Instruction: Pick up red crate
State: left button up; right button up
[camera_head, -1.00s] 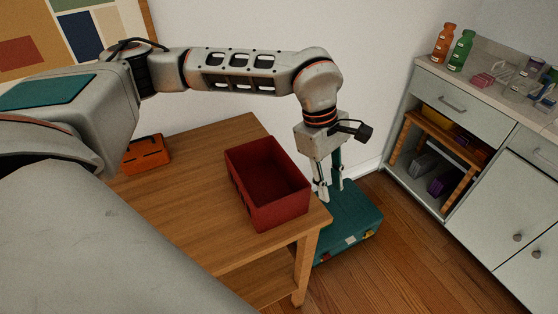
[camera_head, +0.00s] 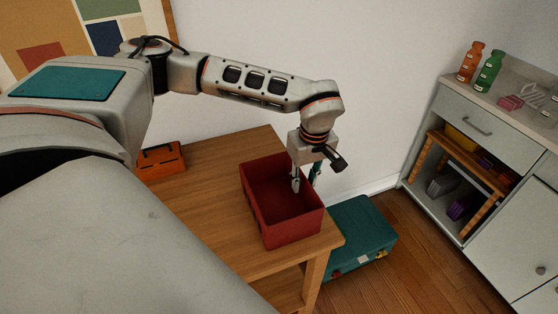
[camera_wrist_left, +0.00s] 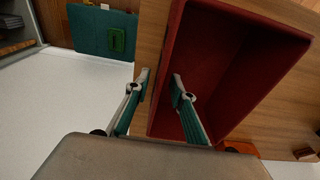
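The red crate (camera_head: 293,229) is an open, empty box standing upright on the wooden table near its right end. My left gripper (camera_head: 305,181) is over the crate's far right wall, pointing down. In the left wrist view the fingers (camera_wrist_left: 160,86) are spread apart, one inside the crate (camera_wrist_left: 215,55) and the other outside, with the wall's rim between them. A gap shows between the fingers, so the wall is not gripped. The right gripper is not in view.
An orange box (camera_head: 161,160) stands at the back of the wooden table (camera_head: 205,190). A teal case (camera_head: 358,232) lies on the floor right of the table. A grey cabinet (camera_head: 520,190) with bottles on top stands at the right. A white wall is behind the crate.

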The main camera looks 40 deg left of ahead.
pick_arm(q)
jog(key=shift+w+a+f, duration=0.1)
jog(key=shift+w+f, duration=0.05)
jog(key=shift+f, duration=1.4)
jog(key=shift+c, duration=0.5)
grip_shut()
jog(key=shift+r, duration=0.1)
